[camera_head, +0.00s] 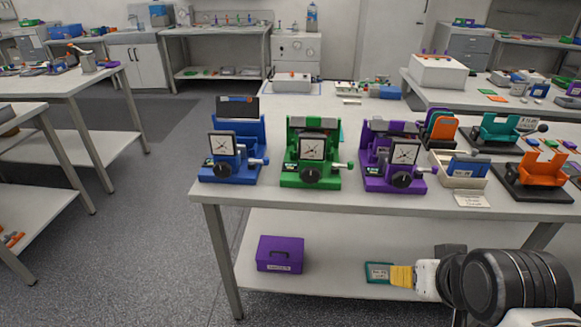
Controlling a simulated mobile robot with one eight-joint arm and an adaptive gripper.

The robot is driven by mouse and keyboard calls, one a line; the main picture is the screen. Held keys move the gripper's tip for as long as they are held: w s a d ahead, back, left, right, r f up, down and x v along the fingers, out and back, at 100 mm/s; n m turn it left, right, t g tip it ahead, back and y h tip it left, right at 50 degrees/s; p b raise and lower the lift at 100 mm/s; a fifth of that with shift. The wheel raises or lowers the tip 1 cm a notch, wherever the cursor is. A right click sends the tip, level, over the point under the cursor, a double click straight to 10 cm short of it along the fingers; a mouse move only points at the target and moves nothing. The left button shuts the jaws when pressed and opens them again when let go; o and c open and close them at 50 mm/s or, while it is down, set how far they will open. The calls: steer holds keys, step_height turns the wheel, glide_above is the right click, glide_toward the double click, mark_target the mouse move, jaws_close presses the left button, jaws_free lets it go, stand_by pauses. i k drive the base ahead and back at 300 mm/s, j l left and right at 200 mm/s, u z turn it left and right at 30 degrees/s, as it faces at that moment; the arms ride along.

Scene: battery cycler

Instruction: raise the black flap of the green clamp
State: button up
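The green clamp (290,172) stands upright near the front edge of the middle bench, between a blue clamp (228,168) and a purple clamp (380,180). It has a white square dial on its front, a dark knob below it and a pale-tipped lever at its right. A dark flap (312,122) seems to lie low between its green posts, partly hidden by the dial; its exact angle is unclear. The blue clamp's black flap (238,106) stands up.
Right of the purple clamp are a cream tray (456,180), a teal holder (497,131) and an orange holder (541,172). The floor left of the bench is clear.

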mark_target(309, 122)
steer(key=i+l, duration=0.25)
steer(key=l, duration=0.15)
steer(key=i+l+u, duration=0.1)
steer(key=i+l, duration=0.45)
steer(key=l, duration=0.2)
steer(key=u, duration=0.05)
